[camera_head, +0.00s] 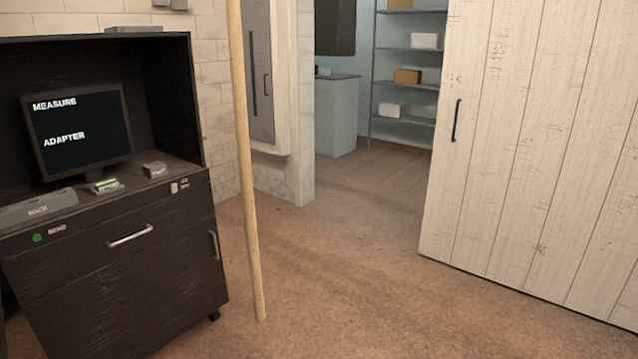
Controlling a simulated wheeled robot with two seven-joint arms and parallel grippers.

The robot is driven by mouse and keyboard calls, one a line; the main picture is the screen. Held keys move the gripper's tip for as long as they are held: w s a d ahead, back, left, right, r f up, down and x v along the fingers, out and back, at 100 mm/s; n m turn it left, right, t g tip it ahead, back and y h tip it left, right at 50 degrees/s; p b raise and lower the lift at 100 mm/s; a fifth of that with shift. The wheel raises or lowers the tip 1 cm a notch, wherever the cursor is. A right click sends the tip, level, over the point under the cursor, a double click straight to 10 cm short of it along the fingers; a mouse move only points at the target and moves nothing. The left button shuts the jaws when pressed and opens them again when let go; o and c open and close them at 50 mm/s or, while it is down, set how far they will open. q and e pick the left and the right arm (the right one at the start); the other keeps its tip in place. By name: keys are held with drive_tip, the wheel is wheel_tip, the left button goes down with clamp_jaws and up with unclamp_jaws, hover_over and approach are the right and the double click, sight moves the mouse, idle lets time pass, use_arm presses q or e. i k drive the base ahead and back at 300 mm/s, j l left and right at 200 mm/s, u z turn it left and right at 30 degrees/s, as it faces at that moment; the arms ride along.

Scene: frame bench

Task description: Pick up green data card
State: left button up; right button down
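A small green item (105,185), which looks like the green data card, lies on the top of the dark cabinet (100,213), in front of the monitor's right side. It seems to rest on or in a small light grey piece; I cannot tell which at this size. The monitor (78,128) behind it reads "MEASURE" and "ADAPTER". Neither of my grippers shows in the head view.
A grey block marked "BACK" (38,208) and a small grey box (155,169) flank the green item. A green "SEND" button (37,238) is on the cabinet front. A wooden pole (245,160) stands right of the cabinet. The floor (340,260) beyond is clear.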

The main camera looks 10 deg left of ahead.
sight(98, 186)
drive_tip(key=i+l+u, duration=0.1)
drive_tip(key=i, duration=0.6)
drive_tip(key=i+l+u, duration=0.15)
drive_tip(key=i, duration=0.55)
drive_tip(key=i+l+u, duration=0.15)
drive_tip(key=i+u, duration=0.3)
drive_tip(key=i+l+u, duration=0.25)
drive_tip(key=u, duration=0.25)
drive_tip(key=i+l+u, duration=0.65)
drive_tip(key=l+u, duration=0.15)
drive_tip(key=l, duration=0.15)
drive_tip(key=i+l+u, duration=0.15)
drive_tip(key=l+u, duration=0.2)
drive_tip(key=l, duration=0.2)
drive_tip(key=l+u, duration=0.35)
drive_tip(key=l, duration=0.2)
